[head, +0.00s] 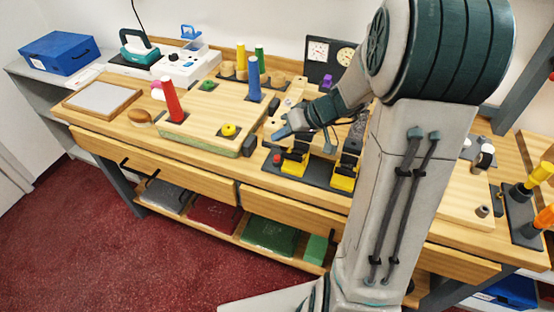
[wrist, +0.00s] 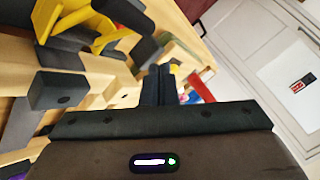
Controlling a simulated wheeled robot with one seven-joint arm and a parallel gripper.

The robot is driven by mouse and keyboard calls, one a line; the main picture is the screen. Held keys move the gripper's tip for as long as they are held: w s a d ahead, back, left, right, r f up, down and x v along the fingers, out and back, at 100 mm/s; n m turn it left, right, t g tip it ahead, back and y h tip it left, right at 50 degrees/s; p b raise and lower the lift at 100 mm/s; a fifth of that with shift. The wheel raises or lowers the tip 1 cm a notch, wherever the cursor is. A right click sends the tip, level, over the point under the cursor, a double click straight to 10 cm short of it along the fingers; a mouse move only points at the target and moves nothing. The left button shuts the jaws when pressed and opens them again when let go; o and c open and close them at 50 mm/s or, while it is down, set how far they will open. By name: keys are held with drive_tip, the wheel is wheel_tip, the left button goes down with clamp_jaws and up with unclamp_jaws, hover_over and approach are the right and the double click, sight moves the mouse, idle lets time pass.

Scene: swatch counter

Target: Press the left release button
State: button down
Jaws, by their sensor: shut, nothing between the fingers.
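A black base plate (head: 318,179) near the counter's front edge carries two yellow-and-black devices, a left one (head: 292,168) and a right one (head: 343,181). A small red part (head: 277,159), which may be the left release button, shows at the plate's left end. My gripper (head: 281,133) is above and behind the left device, with its dark fingers together and nothing held. In the wrist view the shut fingers (wrist: 158,84) point away from the camera, and yellow parts (wrist: 85,22) show at the upper left. I cannot tell whether the fingertips touch anything.
A blue box (head: 59,53) is at the far left. My arm hides part of the counter's right side.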

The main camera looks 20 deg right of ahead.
sight(277, 158)
wheel_tip(277, 158, down, 5)
drive_tip(key=b, duration=0.4)
drive_tip(key=shift+r, duration=0.1)
drive_tip(key=shift+f+b, duration=0.2)
drive_tip(key=shift+b, duration=0.1)
idle(1.6)
